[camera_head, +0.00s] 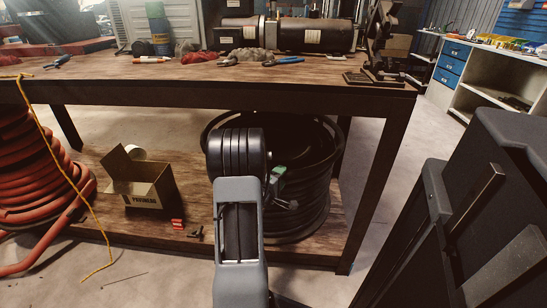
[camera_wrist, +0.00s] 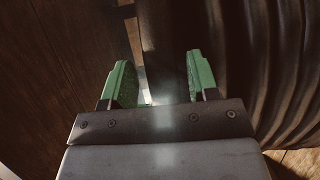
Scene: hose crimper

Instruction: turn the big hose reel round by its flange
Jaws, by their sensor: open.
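A big black hose reel (camera_head: 312,190) stands on the lower shelf under the workbench, its front partly hidden behind my arm. In the wrist view its dark ribbed coils (camera_wrist: 275,70) fill the right side. A dark upright band, which looks like the reel's flange (camera_wrist: 162,40), runs between my fingers. My gripper (camera_head: 279,172) is at the reel's front, mostly hidden by my arm in the head view. In the wrist view my gripper (camera_wrist: 157,80) has its two green fingers apart, one on each side of the band. I cannot tell whether either finger touches it.
The workbench top (camera_head: 180,72) is above the reel, with a leg (camera_head: 375,185) to its right. An open cardboard box (camera_head: 140,185) and small red pieces (camera_head: 177,224) lie left on the lower shelf (camera_head: 130,228). A red hose coil (camera_head: 35,165) is farther left.

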